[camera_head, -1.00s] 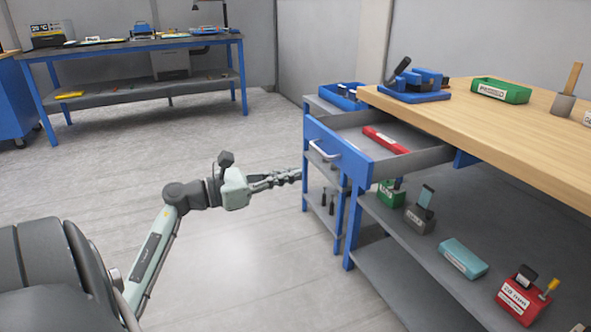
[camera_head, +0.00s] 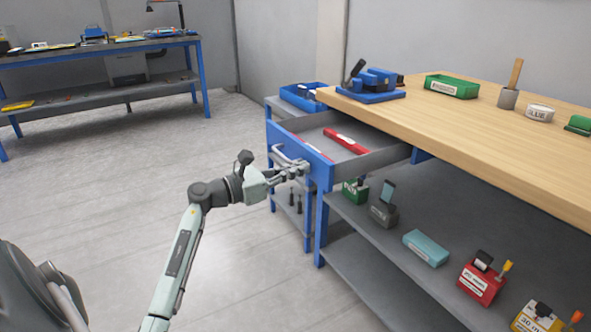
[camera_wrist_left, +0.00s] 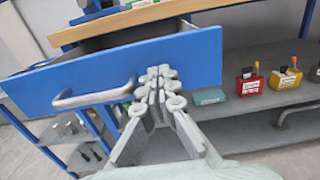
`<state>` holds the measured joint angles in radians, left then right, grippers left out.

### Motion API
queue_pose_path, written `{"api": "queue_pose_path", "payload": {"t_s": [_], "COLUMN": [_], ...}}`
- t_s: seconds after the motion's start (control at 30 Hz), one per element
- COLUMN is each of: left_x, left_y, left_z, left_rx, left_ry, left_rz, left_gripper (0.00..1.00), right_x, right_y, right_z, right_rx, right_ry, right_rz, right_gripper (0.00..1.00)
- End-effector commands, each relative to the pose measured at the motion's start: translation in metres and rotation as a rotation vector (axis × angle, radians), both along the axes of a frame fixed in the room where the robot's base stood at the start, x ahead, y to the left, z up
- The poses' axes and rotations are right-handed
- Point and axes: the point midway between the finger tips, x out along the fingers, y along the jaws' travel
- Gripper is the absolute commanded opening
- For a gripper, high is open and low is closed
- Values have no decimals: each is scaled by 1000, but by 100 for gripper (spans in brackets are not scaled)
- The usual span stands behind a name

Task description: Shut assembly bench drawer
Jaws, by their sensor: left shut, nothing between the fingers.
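The assembly bench drawer (camera_head: 313,160) is pulled out from under the wooden bench top, with its blue front towards my arm. A red tool lies inside it. The blue front also shows in the left wrist view (camera_wrist_left: 205,62), with a grey bar handle (camera_wrist_left: 95,95) left of my fingers. My left gripper (camera_head: 303,167) is shut and empty. Its fingertips (camera_wrist_left: 160,80) are at the drawer front, beside the right end of the handle. I cannot tell whether they touch it. My right gripper is in neither view.
The wooden bench top (camera_head: 470,120) holds a blue vise (camera_head: 372,85), a green bin (camera_head: 452,87) and small items. The grey shelf (camera_head: 400,235) below holds a teal box (camera_head: 426,248) and red holder (camera_head: 481,282). Open floor (camera_head: 110,190) lies left. Another blue bench (camera_head: 203,90) stands behind.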

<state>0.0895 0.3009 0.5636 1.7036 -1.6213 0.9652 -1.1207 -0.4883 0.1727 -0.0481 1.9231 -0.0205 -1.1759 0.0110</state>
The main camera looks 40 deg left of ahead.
Motion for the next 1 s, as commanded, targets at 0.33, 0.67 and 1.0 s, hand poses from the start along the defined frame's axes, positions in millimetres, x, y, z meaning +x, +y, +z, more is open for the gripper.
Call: {"api": "queue_pose_path", "payload": {"t_s": [0.33,0.67,1.0], "left_x": [15,83,166], "left_y": [-6,-34,-67], "left_z": [0,-2,-2], "left_rx": [4,3,2], "left_ry": [-2,-1,-2], "left_rz": [-1,-1,1], "left_gripper": [0,0,0], "right_x": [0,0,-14], "right_y": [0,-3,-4], "right_z": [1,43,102], "right_rx": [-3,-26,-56], "right_ry": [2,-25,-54], "right_rz": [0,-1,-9], "right_gripper": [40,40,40]}}
